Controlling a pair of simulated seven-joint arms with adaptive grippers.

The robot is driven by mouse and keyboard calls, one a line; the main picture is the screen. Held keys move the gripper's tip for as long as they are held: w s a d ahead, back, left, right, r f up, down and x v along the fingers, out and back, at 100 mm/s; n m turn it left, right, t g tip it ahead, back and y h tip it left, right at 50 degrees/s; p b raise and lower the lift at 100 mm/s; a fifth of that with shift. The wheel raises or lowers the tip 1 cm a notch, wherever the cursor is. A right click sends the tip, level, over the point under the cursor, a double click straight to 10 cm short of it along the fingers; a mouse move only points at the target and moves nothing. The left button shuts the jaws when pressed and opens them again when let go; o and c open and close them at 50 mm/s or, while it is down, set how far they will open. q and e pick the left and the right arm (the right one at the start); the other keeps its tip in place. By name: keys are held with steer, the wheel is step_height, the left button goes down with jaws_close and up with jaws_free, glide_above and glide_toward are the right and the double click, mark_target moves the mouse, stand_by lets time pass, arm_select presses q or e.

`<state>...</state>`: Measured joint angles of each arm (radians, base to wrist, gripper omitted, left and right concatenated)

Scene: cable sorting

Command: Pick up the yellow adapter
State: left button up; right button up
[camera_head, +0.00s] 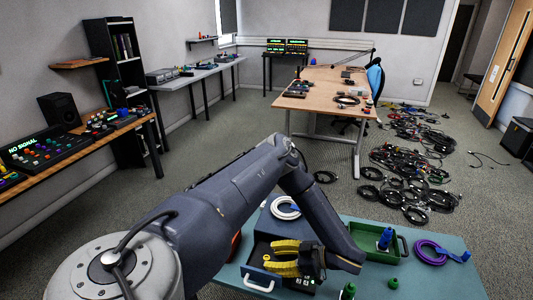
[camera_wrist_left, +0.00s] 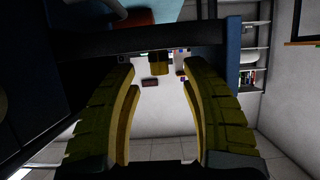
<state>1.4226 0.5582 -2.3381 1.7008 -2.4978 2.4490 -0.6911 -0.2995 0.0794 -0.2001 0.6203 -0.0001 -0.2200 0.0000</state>
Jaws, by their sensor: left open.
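My left gripper (camera_head: 270,257) has yellow fingers and is open, at the dark blue drawer box (camera_head: 262,222) on the teal table. In the left wrist view the two fingers (camera_wrist_left: 160,78) are spread with nothing between them. A small yellow-brown block (camera_wrist_left: 159,66) shows beyond the fingertips, against a dark bar (camera_wrist_left: 140,42); it may be the yellow adapter, but the dim picture does not settle it. In the head view I cannot pick out the adapter; the arm and fingers cover part of the box. My right gripper is not in view.
A white cable coil (camera_head: 284,208) lies on the box, and a white handle (camera_head: 258,284) fronts its drawer. To the right are a green tray (camera_head: 372,252) with a blue connector (camera_head: 385,238), a purple coil (camera_head: 430,253) and a green-capped item (camera_head: 348,291).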

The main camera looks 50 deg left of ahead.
arm_select(q)
steer(key=shift+x, duration=1.3)
jaws_close()
